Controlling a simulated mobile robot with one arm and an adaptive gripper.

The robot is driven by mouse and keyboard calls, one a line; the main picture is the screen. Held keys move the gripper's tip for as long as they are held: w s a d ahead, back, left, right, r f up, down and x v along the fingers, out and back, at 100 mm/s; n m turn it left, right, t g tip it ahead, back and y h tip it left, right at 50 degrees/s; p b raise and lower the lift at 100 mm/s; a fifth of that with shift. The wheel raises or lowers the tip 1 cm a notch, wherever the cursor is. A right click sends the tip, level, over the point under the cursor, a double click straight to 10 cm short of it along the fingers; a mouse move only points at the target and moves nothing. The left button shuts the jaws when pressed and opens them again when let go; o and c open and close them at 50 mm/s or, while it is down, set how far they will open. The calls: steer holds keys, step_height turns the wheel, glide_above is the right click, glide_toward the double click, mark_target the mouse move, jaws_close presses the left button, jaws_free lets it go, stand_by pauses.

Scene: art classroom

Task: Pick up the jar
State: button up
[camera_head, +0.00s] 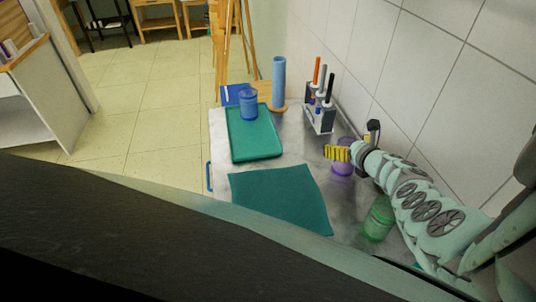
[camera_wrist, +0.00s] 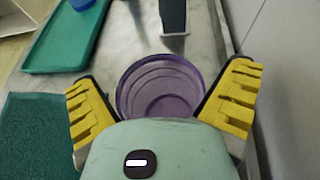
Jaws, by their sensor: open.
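A purple see-through jar (camera_head: 342,169) stands on the grey metal table near the wall, partly hidden by my gripper. In the wrist view the jar (camera_wrist: 160,88) is seen from above as round rings, its near side covered by my gripper's body. My gripper (camera_head: 356,141) is open above the jar. Its yellow fingers are spread to the left and right of the jar in the wrist view, with nothing held. A blue jar (camera_head: 248,104) stands on the green tray (camera_head: 256,151). A green jar (camera_head: 378,219) stands near my arm.
A rack (camera_head: 320,116) with several pens or markers stands behind the purple jar by the tiled wall (camera_head: 440,75). A blue cylinder (camera_head: 279,80) stands on a round wooden base. A teal cloth (camera_head: 281,198) lies flat left of the jars. Bare table separates the cloth and tray from the purple jar.

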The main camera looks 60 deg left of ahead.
steer(key=c, duration=1.2)
